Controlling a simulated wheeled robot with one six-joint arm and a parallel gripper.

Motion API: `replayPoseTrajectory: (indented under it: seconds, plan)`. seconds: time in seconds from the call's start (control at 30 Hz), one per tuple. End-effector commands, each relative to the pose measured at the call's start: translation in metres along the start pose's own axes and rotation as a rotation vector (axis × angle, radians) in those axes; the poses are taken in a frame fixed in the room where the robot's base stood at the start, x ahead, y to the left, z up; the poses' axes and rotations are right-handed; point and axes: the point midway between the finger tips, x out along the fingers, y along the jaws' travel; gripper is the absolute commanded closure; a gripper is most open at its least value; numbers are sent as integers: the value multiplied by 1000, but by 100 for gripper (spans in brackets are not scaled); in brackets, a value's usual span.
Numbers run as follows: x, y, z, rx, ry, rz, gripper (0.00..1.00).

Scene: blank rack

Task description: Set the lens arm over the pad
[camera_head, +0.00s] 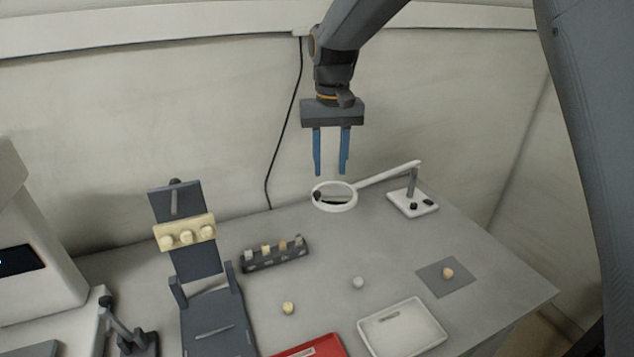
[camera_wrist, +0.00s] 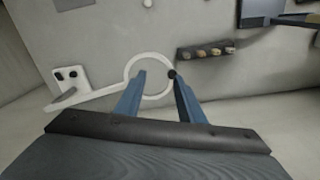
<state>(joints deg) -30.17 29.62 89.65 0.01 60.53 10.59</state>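The lens arm (camera_head: 388,174) is a white bar with a white lens ring (camera_head: 334,209) at its left end, carried by a post on a small white base (camera_head: 425,208). A black knob (camera_head: 318,195) sits on the ring's left side; it also shows in the wrist view (camera_wrist: 172,73). The pad (camera_head: 462,288) is a dark grey square at the right, with a small beige piece (camera_head: 447,272) on it. The ring is away from the pad. My gripper (camera_head: 331,174) is open and empty, pointing down above the ring; the knob appears near one fingertip in the wrist view (camera_wrist: 157,78).
A dark block with several small pieces (camera_head: 275,262) stands left of the ring. A dark stand with a cream bar (camera_head: 190,238) is farther left. A white tray (camera_head: 440,340) and a red tray (camera_head: 335,347) lie in front. Loose small pieces lie mid-table. A wall rises behind.

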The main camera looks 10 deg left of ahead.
Motion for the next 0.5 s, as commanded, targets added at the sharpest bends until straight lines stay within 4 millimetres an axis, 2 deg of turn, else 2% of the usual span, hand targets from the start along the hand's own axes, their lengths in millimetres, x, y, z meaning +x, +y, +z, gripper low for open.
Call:
replayPoseTrajectory:
  seconds: [0.03, 0.1, 0.23, 0.5]
  plan:
    - [-4, -14, -6, -13, -1, 0, 65]
    - [-7, -25, -11, -21, -3, 1, 65]
    - [-4, -30, -12, -26, -6, 1, 65]
    - [34, -29, -11, -25, -8, 2, 65]
